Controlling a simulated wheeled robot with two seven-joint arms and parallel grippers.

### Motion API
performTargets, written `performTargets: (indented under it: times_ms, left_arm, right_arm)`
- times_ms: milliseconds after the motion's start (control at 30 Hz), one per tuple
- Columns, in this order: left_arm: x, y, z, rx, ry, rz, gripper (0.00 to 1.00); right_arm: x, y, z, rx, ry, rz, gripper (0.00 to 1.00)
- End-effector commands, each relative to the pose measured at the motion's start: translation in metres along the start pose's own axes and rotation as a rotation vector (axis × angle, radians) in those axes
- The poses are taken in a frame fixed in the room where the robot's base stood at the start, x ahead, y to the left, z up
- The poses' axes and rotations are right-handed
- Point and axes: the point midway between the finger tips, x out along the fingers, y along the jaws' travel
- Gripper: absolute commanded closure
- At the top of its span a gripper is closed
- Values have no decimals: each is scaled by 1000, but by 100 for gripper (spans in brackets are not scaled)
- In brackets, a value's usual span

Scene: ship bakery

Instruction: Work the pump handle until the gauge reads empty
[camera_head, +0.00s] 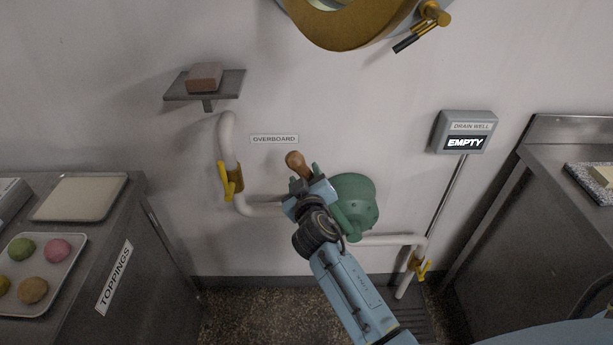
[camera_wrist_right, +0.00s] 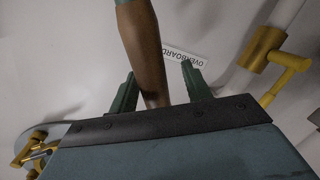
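The drain-well gauge (camera_head: 466,132) on the wall at the right reads EMPTY. The green pump (camera_head: 354,200) is at the wall in the middle, partly hidden behind my right arm. The wooden grip of its handle (camera_head: 296,160) sticks up just beyond my right gripper (camera_head: 306,178). In the right wrist view the wooden handle (camera_wrist_right: 146,50) passes between the green fingers of my right gripper (camera_wrist_right: 157,72). A gap shows on both sides of it, so the gripper is open around or close to the handle. My left gripper is out of view.
Pipes (camera_head: 230,140) with yellow valve levers (camera_head: 231,181) run on both sides of the pump. An overboard sign (camera_head: 274,139) is above. The toppings counter (camera_head: 150,260) stands left, another counter (camera_head: 570,130) right. A small shelf (camera_head: 228,90) holds a brick-like block (camera_head: 204,76).

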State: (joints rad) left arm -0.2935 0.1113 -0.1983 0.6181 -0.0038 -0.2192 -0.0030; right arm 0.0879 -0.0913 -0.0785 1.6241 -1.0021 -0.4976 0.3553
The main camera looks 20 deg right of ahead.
Motion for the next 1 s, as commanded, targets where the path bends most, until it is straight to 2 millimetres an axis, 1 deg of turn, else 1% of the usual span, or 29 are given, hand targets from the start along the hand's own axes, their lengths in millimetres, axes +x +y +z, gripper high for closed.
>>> performTargets:
  times_ms: [267,367,467,800,900,1000]
  left_arm:
    - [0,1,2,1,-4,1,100]
    - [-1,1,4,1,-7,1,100]
    - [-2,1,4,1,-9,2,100]
    - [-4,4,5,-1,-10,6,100]
    - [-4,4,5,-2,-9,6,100]
    - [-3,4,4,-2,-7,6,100]
  right_arm:
    - [0,2,0,3,1,3,51]
    - [-6,1,0,4,0,2,51]
    - [-20,1,0,5,-1,2,51]
    - [-94,0,1,6,-2,0,51]
    - [-111,1,1,4,-2,2,51]
    - [-123,0,1,4,-1,0,51]
